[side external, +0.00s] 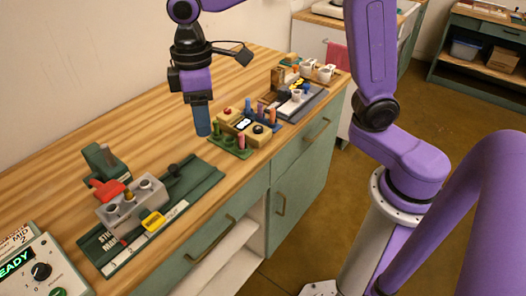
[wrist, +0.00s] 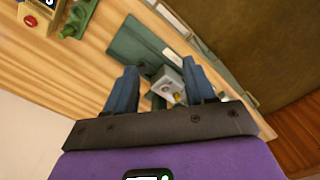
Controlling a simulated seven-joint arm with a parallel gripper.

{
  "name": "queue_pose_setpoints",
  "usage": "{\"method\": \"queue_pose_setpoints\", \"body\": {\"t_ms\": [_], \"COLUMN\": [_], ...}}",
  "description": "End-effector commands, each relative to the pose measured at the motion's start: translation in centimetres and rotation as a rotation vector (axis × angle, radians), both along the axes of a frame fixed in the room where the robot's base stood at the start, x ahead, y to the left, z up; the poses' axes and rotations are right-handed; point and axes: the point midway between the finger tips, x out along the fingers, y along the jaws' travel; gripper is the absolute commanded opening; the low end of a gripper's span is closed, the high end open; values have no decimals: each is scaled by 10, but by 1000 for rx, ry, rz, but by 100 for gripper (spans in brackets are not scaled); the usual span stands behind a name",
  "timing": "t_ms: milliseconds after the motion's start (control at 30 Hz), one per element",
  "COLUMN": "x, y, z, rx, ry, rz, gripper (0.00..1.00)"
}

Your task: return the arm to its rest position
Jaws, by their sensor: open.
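My gripper (side external: 202,122) hangs with its blue fingers pointing down above the wooden table (side external: 60,172), left of the yellow block with pegs. In the wrist view my gripper (wrist: 160,85) shows its two blue fingers spread wide, with nothing held between them. The green mat (wrist: 135,45) and the grey block (wrist: 168,84) appear beyond and between the fingers, lower than them. From the side, the exact height of the fingertips above the table is hard to tell.
The green mat (side external: 200,182) carries a grey block with holes (side external: 132,203) and a yellow piece (side external: 153,222). A control box (side external: 42,272) sits front left.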

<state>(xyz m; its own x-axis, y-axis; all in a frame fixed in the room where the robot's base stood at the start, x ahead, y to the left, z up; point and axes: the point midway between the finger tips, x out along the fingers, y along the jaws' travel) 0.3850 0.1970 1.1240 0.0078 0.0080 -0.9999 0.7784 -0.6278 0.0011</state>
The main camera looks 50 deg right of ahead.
Motion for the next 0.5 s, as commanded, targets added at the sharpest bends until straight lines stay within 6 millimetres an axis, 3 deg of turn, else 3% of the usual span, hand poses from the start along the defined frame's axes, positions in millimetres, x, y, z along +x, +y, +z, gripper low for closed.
{"method": "queue_pose_setpoints", "body": {"t_ms": [33, 500], "x": [-17, -157], "y": [-8, -92], "z": [-1, -28], "rx": [1, 13], "ry": [-1, -7], "rz": [15, 140], "gripper": [54, 54]}}
